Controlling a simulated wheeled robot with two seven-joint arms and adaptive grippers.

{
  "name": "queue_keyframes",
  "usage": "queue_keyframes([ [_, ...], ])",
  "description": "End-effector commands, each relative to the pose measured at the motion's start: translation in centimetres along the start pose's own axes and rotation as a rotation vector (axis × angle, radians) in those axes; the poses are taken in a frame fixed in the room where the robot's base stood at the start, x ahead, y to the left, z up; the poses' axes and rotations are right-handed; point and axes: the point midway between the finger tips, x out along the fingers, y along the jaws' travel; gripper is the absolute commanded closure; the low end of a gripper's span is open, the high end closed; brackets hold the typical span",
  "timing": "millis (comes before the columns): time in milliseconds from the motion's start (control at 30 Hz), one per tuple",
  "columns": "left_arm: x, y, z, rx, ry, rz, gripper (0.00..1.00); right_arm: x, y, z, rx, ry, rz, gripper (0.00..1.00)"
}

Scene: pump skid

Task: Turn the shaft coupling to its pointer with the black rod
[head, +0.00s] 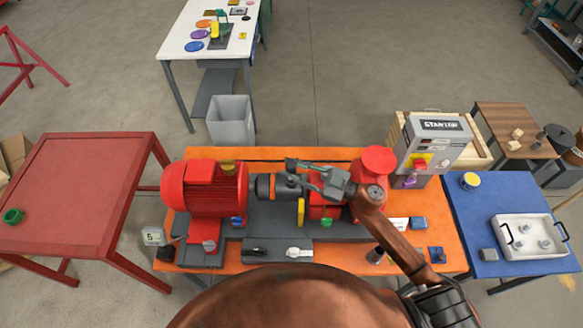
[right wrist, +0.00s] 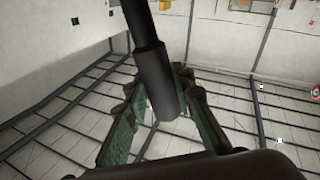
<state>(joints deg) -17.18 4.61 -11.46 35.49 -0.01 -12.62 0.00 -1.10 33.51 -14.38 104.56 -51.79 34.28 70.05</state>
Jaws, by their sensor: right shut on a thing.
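The shaft coupling (head: 266,188), a dark grey cylinder with an orange band, lies between the red motor (head: 206,188) and the red pump (head: 324,210). My right gripper (head: 297,172) is above the coupling's right end, its fingers pointing left. In the right wrist view it is shut on the black rod (right wrist: 153,70), whose thicker end sits between the green-padded fingers. The rod is hard to make out in the head view. Whether it touches the coupling cannot be told. The coupling's pointer cannot be made out. My left gripper is out of view.
A yellow disc (head: 301,211) stands between coupling and pump. A blue table (head: 510,190) with a white tray (head: 531,238) stands at right, a red table (head: 75,190) at left.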

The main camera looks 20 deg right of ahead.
Motion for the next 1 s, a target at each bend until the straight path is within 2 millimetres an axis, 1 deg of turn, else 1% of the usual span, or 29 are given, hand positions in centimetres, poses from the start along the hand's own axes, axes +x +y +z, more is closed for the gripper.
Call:
queue_keyframes([
  [33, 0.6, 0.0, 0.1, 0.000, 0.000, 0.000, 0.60, 0.0, -0.5, 0.2, -0.005, 0.007, -0.005, 1.00],
  [100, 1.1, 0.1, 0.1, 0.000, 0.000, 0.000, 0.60, -0.1, -0.8, 0.2, -0.017, 0.012, -0.005, 1.00],
  [533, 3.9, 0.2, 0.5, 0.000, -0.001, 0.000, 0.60, -0.8, -2.5, 0.2, -0.087, 0.039, -0.005, 1.00],
  [1000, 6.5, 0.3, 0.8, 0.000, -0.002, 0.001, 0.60, -1.9, -5.3, 0.7, -0.210, 0.086, -0.004, 1.00],
])
